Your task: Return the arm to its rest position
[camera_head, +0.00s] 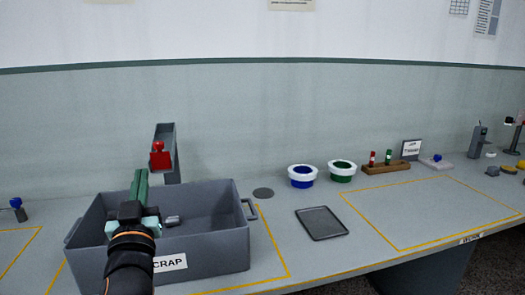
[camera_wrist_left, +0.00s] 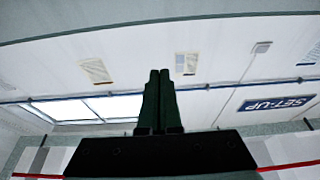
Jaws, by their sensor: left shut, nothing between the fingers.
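My left arm comes in from the lower left in the head view. Its green-fingered gripper (camera_head: 140,184) is over the grey scrap bin (camera_head: 205,248). The fingers are together with nothing seen between them, and they point up and away. In the left wrist view the closed fingers (camera_wrist_left: 158,75) stand in front of the room's wall and windows, with no object at their tips. A small grey piece (camera_head: 172,220) shows inside the bin. My right gripper is in neither view.
Behind the bin stands a grey upright holder with a red part (camera_head: 160,156). To the right are a blue bowl (camera_head: 302,182), a green bowl (camera_head: 341,178), a dark tray (camera_head: 322,223) and a wooden rack (camera_head: 386,167). The yellow-outlined area (camera_head: 430,212) is clear.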

